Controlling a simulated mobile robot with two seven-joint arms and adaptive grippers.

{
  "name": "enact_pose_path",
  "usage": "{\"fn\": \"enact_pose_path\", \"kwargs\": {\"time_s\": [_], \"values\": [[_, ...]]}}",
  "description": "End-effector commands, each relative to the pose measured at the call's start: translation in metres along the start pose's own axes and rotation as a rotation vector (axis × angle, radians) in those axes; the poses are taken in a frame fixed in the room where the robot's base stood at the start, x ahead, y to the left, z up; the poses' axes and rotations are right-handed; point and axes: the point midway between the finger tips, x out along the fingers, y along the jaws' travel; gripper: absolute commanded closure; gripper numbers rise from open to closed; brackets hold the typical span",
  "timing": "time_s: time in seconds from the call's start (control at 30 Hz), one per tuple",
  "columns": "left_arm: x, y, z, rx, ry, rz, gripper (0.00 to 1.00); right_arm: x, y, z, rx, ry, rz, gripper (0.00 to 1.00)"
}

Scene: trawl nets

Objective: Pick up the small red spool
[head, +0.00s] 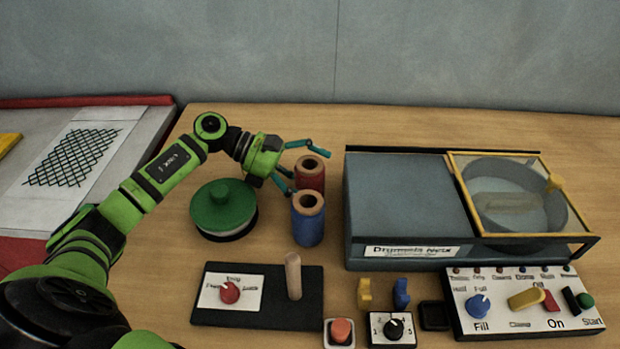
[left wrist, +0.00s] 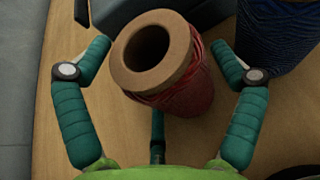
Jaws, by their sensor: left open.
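The small red spool (head: 310,176) stands upright on the wooden table behind the blue spool (head: 308,222). It has a tan top with a round hole. My left gripper (head: 305,162) is open around the red spool, with its fingers apart. The blue spool (left wrist: 280,32) is just beyond the right finger. My right gripper is not in view.
A green round lidded pot (head: 222,205) stands left of the spools. A grey machine box (head: 405,205) with a yellow-framed clear lid is to the right. Control panels with knobs, including a black one with a peg (head: 260,312), line the front. Bare table lies behind the spools.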

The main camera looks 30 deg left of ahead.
Motion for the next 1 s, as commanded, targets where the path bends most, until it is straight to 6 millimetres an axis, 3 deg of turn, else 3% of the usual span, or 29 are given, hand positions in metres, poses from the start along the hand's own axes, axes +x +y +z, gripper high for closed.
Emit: {"fn": "enact_pose_path", "kwargs": {"time_s": [0.1, 0.2, 0.23, 0.63, 1.0], "values": [[0.0, 0.0, 0.0, 0.0, 0.0, 0.0, 0.11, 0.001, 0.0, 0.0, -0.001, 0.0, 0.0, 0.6], [0.0, 0.0, 0.0, 0.0, 0.0, 0.0, 0.51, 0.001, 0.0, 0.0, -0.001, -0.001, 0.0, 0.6], [0.0, 0.0, 0.0, 0.0, 0.0, 0.0, 0.56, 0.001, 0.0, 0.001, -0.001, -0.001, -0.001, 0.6], [-0.004, 0.001, 0.007, 0.005, 0.0, 0.002, 0.57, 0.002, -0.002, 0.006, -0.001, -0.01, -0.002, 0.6], [-0.03, 0.001, 0.07, 0.007, -0.001, 0.002, 0.57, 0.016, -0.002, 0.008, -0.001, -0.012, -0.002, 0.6]]}}
